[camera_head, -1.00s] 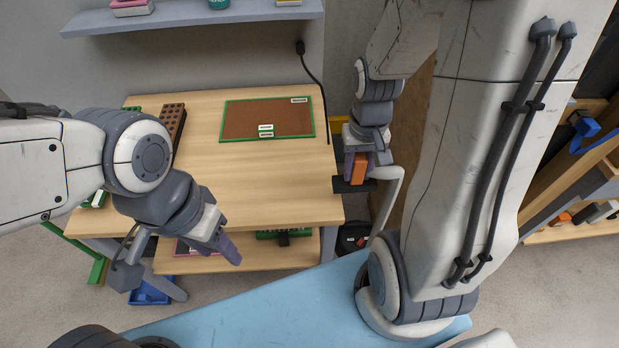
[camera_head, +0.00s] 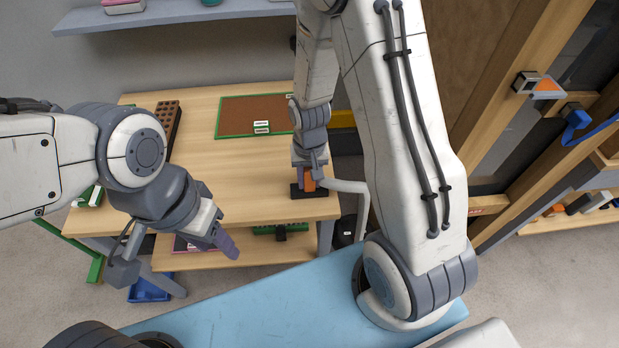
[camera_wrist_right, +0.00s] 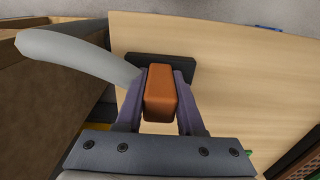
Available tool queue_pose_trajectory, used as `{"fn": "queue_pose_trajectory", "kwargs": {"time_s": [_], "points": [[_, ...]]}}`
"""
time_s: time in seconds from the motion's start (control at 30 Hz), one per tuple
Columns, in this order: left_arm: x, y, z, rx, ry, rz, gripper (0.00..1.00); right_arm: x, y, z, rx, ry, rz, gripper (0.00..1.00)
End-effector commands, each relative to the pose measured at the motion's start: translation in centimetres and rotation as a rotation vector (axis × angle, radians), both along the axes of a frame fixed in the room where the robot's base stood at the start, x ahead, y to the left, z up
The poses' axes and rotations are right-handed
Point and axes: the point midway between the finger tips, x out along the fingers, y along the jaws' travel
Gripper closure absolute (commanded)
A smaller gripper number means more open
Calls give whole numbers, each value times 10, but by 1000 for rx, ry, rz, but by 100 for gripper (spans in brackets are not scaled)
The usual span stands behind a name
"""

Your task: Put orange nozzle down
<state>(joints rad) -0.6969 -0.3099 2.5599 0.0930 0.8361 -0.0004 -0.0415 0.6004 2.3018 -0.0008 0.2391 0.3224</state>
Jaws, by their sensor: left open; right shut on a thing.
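The orange nozzle (camera_head: 309,181) is between the fingers of my right gripper (camera_head: 308,180), near the right front edge of the wooden table (camera_head: 235,190). The right wrist view shows its orange block (camera_wrist_right: 160,95) with the purple fingers shut on both sides. A dark flat plate (camera_wrist_right: 185,68) shows below the orange block, over the tabletop; whether it touches the wood I cannot tell. My left gripper (camera_head: 226,242) is open and empty, in front of the table's front edge.
A brown board with a green frame (camera_head: 250,117) lies at the table's back. A dark brown block with holes (camera_head: 167,125) stands at the back left. The middle of the tabletop is clear. A blue bin (camera_head: 150,289) is on the floor.

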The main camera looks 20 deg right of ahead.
Motion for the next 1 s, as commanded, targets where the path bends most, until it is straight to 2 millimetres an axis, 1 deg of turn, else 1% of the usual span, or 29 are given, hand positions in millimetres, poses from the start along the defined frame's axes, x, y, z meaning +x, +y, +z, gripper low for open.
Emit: {"fn": "queue_pose_trajectory", "kwargs": {"time_s": [0.13, 0.27, 0.3, 0.37, 0.67, 0.77, 0.87, 0.97, 1.0], "points": [[0, 0, 0, 0, 0, 0, 50, 0, 0, 1, 0, -1, 0, 100], [0, 0, -3, 0, 0, 0, 50, 0, 0, -4, 0, 0, 0, 100], [0, 0, -3, 0, 0, 0, 50, 0, 0, -3, 0, -1, 0, 55], [0, 0, -2, 0, 0, 0, 50, 0, 0, -2, 0, -1, 0, 33], [0, 0, -2, 0, 0, 0, 50, 0, 0, -2, 0, -1, 0, 33], [0, 0, 1, 0, 0, 0, 50, 0, 0, 4, 0, -2, 0, 33], [0, 0, 0, 0, 0, 0, 50, 1, 0, 15, 1, -5, 0, 33], [0, 0, 0, 0, 0, 0, 50, 2, 0, 35, 0, -7, 0, 33], [0, 0, 0, 0, 0, 0, 50, 2, 0, 44, 1, -9, 0, 33]]}}
